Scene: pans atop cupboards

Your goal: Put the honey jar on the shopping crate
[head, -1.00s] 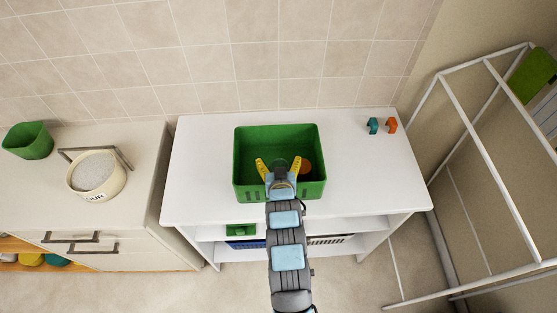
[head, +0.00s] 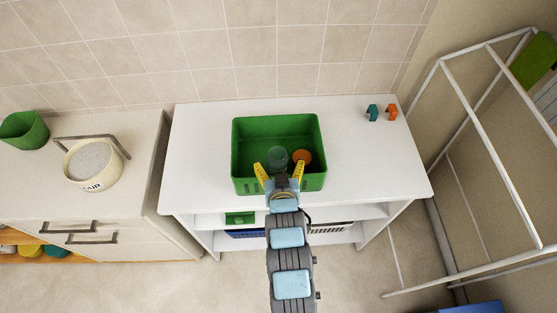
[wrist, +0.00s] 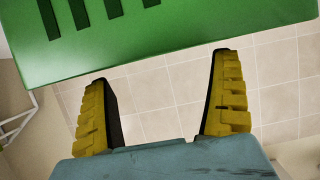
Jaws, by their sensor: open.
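The green shopping crate (head: 241,160) stands on the white cupboard top. Inside it are a greyish see-through jar-like thing (head: 277,157), near the middle, and a round orange thing (head: 302,157) on its right. I cannot tell for certain which is the honey jar; no label shows. My gripper (head: 281,171) is open and empty at the crate's near side, its yellow fingers spread just in front of the jar-like thing. In the wrist view the open fingers (wrist: 163,95) have nothing between them, and the crate's slotted wall (wrist: 200,45) fills the top.
The white top (head: 370,165) is clear on both sides of the crate. Small teal (head: 373,113) and orange (head: 391,112) items sit at its back right. A white frame (head: 485,150) rises right.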

